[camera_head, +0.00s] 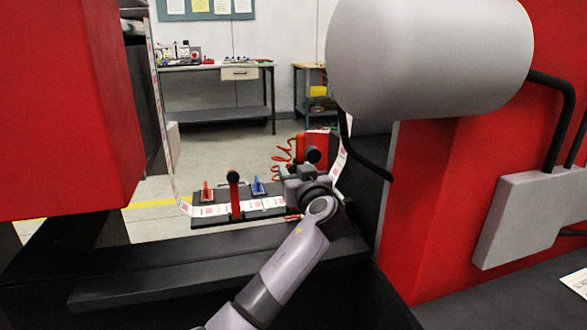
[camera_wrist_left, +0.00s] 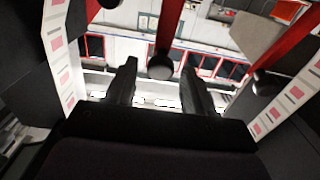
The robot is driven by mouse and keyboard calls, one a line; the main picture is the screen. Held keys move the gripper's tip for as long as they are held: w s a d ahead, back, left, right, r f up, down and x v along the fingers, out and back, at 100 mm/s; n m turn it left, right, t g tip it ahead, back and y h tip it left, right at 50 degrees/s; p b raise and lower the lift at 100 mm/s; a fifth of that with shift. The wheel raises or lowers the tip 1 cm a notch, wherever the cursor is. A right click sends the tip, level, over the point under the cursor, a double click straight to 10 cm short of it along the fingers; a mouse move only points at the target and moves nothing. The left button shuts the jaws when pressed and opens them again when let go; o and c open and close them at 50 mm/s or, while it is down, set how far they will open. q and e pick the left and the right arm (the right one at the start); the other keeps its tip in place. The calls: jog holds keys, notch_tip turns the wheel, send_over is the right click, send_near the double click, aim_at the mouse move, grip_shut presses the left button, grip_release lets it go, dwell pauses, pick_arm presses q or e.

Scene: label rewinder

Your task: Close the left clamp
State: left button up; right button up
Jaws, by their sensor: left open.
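The left clamp shows in the head view as an upright red lever (camera_head: 235,200) with a round black knob (camera_head: 233,177), standing at the label plate (camera_head: 266,203). A second red clamp lever with a black knob (camera_head: 312,155) is farther right, beside my left gripper (camera_head: 291,174). In the head view my left gripper is right of the left clamp, with its fingers largely hidden. In the left wrist view its two dark fingers are apart, and a black knob (camera_wrist_left: 160,66) on a red bar shows between their tips, not visibly gripped. I cannot tell which lever that is.
A small red lever (camera_head: 207,193) and a blue lever (camera_head: 258,187) stand on the plate. The label web (camera_head: 160,100) runs down at left. A large grey roll (camera_head: 430,55) and red machine housings (camera_head: 60,110) flank the opening. A dark beam (camera_head: 210,278) crosses in front.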

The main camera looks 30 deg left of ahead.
pick_arm(q)
jog(key=shift+x, duration=1.1)
